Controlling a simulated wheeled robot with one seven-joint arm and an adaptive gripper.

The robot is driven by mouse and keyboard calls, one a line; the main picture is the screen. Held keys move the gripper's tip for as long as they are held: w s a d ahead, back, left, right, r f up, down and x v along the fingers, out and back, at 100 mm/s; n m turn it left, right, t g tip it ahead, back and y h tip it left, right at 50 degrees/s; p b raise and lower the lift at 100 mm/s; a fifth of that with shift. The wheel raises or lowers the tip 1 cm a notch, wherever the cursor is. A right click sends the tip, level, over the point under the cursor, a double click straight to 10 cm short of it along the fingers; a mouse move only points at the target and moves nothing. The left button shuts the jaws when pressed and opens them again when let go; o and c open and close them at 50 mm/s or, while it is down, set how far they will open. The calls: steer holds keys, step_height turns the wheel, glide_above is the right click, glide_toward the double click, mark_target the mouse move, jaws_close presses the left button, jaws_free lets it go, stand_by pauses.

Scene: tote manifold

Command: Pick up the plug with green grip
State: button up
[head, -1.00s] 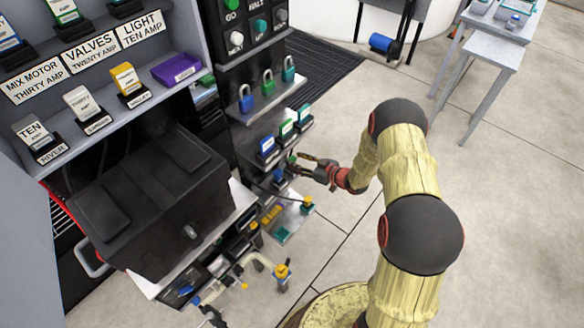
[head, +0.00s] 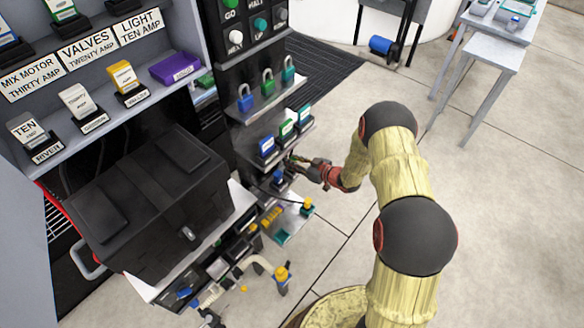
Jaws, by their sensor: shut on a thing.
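The plug with the green grip (head: 292,158) is a small green-topped piece at the right end of the dark ledge, just below the lowest lit shelf. My gripper (head: 299,163) reaches it from the right and is shut on it. The fingers hide most of the plug, so I cannot tell whether its lower end is still seated.
A blue plug (head: 278,176) stands just below and left of my gripper. Blue and green blocks (head: 287,130) sit on the shelf above, with padlocks (head: 268,85) higher up. A yellow-topped fitting (head: 307,204) stands below. Open floor (head: 340,210) lies to the right.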

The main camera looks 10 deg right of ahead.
jaws_close()
steer(key=shift+r, duration=0.1)
steer(key=shift+r, duration=0.2)
step_height(320, 180, up, 3)
steer(key=shift+s+r+p, duration=0.1)
steer(key=shift+r+p, duration=0.05)
steer(key=shift+p, duration=0.9)
steer(key=s+r+p, duration=0.4)
steer(key=s+r, duration=0.5)
steer(key=s, duration=0.5)
steer(key=shift+a+p, duration=0.3)
steer(key=shift+a, duration=0.05)
steer(key=shift+w, duration=0.1)
